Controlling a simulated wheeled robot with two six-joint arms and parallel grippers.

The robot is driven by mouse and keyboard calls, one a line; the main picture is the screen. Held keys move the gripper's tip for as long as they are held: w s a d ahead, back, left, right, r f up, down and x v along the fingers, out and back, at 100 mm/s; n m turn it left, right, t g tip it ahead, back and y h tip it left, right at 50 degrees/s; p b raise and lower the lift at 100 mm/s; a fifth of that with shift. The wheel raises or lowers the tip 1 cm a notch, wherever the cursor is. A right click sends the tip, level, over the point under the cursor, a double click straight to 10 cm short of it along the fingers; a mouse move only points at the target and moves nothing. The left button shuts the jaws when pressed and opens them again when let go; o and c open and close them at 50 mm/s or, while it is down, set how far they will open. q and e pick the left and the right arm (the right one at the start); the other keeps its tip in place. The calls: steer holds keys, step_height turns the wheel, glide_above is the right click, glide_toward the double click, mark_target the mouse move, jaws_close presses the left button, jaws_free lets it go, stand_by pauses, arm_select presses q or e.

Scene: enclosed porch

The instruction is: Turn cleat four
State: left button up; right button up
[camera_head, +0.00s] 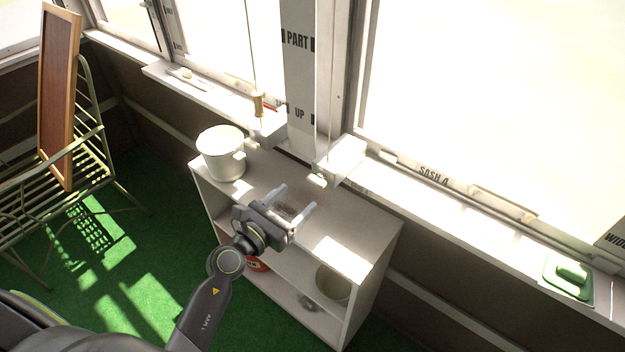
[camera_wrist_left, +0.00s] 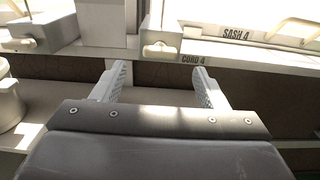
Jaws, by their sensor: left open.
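A small pale cleat (camera_head: 318,181) sticks out from the front of a white block (camera_head: 345,157) on the window ledge. The cleat also shows in the left wrist view (camera_wrist_left: 160,49), left of a label reading CORD 4 (camera_wrist_left: 195,59); SASH 4 (camera_head: 433,175) is printed on the window frame above. My left gripper (camera_head: 297,199) is open and empty. In the head view it is over the shelf unit, a little short of the cleat. In the left wrist view the cleat lies beyond and between the two fingertips (camera_wrist_left: 159,72), apart from them. My right gripper is not in view.
A white shelf unit (camera_head: 365,228) stands below the ledge, with a white pot (camera_head: 222,155) on its left end. A second block (camera_head: 268,130) has a similar cleat (camera_head: 250,143). A brass-coloured weight (camera_head: 258,104) hangs on a cord. A green metal chair (camera_head: 92,160) is at left.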

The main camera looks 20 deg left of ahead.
mark_target(314, 182)
arm_select(q)
steer(key=x, duration=0.7)
steer(key=shift+w, duration=0.15)
steer(key=shift+c, duration=0.2)
steer(key=c, duration=0.9)
